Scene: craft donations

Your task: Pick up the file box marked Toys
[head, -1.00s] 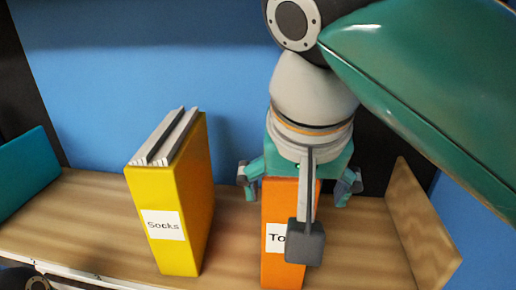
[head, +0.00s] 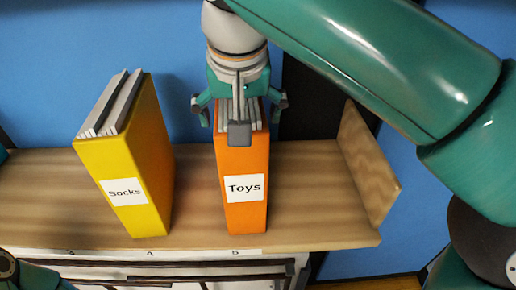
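The orange file box (head: 241,210) stands upright on the wooden shelf, with a white label reading "Toys" facing me and grey contents at its top. My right gripper (head: 240,108) comes from above, pointing down over the box's top. Its fingers are spread, one to the left and one to the right of the box, with small gaps showing. A grey block on the gripper hangs in front of the box's upper front and hides part of it. Only a bit of my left arm shows at the bottom left corner; its gripper is out of view.
A yellow file box (head: 124,185) labelled "Socks" stands to the left, with a clear gap between the two boxes. The wooden shelf (head: 312,215) has free room right of the orange box, up to a wooden end panel (head: 368,165). A blue wall is behind.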

